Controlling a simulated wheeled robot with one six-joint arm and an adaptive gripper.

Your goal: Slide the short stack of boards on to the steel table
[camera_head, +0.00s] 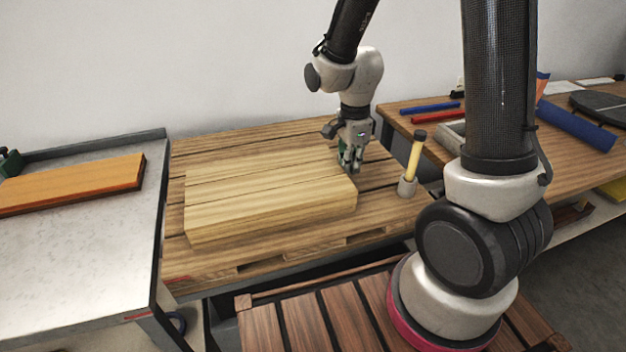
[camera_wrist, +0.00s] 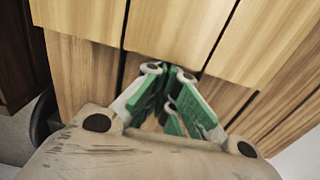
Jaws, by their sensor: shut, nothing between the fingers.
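A short stack of pale boards (camera_head: 270,197) lies on a wooden pallet (camera_head: 390,212) in the middle of the head view. The steel table (camera_head: 80,255) stands to the left, beside the pallet. My gripper (camera_head: 350,168) is shut and empty, pointing down at the right end of the stack. In the wrist view my gripper (camera_wrist: 170,85) has its green fingers together, close to the edge of the boards (camera_wrist: 180,28). I cannot tell whether the fingertips touch the boards.
An orange-brown board (camera_head: 75,182) lies on the steel table's back part; its front is clear. A wooden bench (camera_head: 480,105) at the right carries red and blue rods.

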